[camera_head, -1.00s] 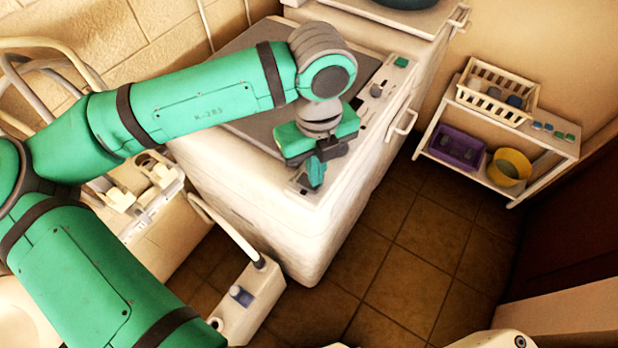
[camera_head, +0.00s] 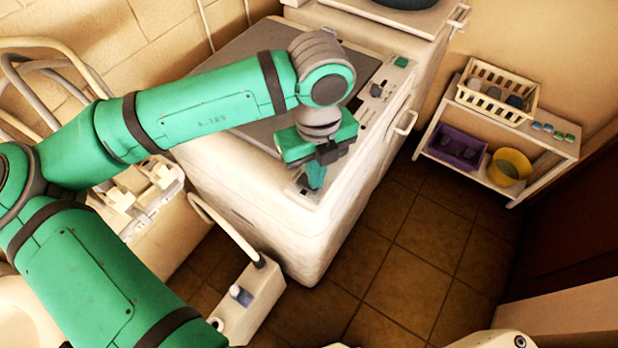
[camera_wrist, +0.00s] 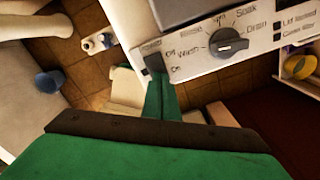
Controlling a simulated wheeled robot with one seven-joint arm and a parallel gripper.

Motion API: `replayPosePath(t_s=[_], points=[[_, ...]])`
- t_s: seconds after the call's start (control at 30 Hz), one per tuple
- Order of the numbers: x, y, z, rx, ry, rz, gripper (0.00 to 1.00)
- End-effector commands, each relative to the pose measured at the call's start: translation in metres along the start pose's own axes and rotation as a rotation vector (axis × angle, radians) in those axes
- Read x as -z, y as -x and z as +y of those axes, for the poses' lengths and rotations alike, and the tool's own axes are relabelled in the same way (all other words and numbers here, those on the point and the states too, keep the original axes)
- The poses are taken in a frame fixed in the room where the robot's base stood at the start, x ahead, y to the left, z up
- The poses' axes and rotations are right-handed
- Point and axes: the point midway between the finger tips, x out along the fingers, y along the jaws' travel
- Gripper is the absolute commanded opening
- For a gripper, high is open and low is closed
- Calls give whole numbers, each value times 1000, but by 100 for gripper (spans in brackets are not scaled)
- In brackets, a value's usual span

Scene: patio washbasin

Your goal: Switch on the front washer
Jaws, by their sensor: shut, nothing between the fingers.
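The front washer (camera_head: 250,215) is a white box with a dark lid (camera_head: 232,62) and a control strip along its right edge. In the wrist view, its panel (camera_wrist: 188,68) carries a round grey knob (camera_wrist: 229,43) among wash, spin, soak and drain labels. A small dark switch (camera_wrist: 153,62) lies at the panel's left end, beside the labels Off and On. My gripper (camera_head: 315,178) is shut and empty, pointing down at the near corner of the strip. In the wrist view its green fingertips (camera_wrist: 158,82) overlap the switch's lower end; I cannot tell whether they touch it or which way it is set.
A second white machine (camera_head: 425,30) stands behind the washer. A shelf (camera_head: 560,145) with a cream basket (camera_head: 500,85), purple crate (camera_head: 457,148) and yellow bucket (camera_head: 512,163) stands at right. A white box with a hose (camera_head: 245,305) is below left. Tiled floor right of the washer is clear.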

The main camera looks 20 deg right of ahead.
Motion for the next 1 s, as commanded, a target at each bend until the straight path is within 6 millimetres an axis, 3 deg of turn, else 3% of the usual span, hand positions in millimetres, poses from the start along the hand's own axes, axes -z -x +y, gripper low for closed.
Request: replayPosePath(t_s=[0.37, 1.0], points=[[0, 1, 0, 0, 0, -1, 0], [0, 44, 0, 0, 0, -2, 0]])
